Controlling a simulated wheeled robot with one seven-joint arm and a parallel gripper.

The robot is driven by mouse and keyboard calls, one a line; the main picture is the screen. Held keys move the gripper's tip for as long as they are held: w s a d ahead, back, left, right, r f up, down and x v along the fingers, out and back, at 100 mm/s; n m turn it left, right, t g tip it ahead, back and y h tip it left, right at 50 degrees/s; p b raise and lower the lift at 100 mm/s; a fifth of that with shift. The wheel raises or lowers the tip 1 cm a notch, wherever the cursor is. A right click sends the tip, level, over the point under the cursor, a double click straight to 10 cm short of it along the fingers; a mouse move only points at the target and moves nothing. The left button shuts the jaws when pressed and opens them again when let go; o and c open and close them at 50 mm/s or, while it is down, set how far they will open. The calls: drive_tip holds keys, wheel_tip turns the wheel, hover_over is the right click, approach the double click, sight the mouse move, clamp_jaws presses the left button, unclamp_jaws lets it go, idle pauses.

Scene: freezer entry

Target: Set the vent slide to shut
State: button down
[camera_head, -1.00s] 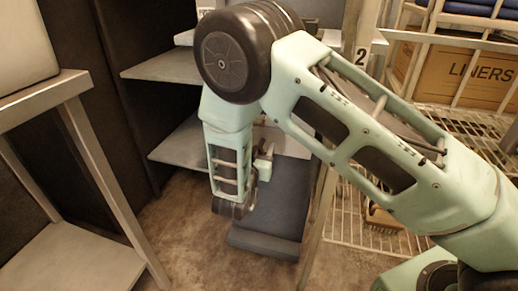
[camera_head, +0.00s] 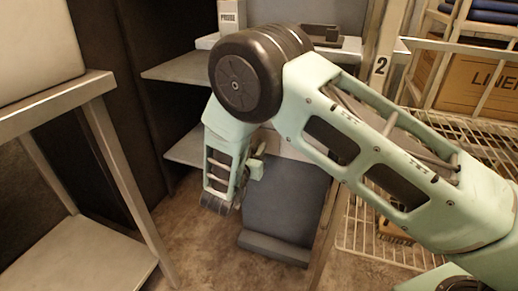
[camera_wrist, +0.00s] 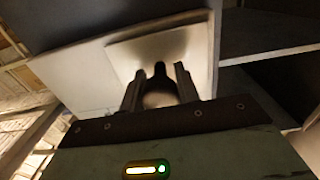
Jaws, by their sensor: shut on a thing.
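In the wrist view, a small dark upright knob (camera_wrist: 160,70), which looks like the vent slide's handle, stands in front of a pale square plate (camera_wrist: 125,50). My gripper (camera_wrist: 158,82) has one finger on each side of the knob and is shut on it. In the head view, the dark end of my arm (camera_head: 216,203) hangs low, left of a dark grey panel (camera_head: 285,205). The knob and fingertips are hidden there. I cannot read the slide's position.
A metal table (camera_head: 60,110) stands at the left. Grey shelves (camera_head: 185,68) are behind my arm. Some brown floor (camera_head: 195,250) is clear.

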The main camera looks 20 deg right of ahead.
drive_tip(key=shift+w+a, duration=0.1)
drive_tip(key=shift+a, duration=0.15)
drive_tip(key=c, duration=1)
unclamp_jaws()
drive_tip(key=shift+c, duration=0.2)
drive_tip(key=p+v, duration=0.3)
drive_tip(key=v, duration=1.4)
drive_tip(key=shift+s, duration=0.2)
drive_tip(key=shift+w+a, duration=0.1)
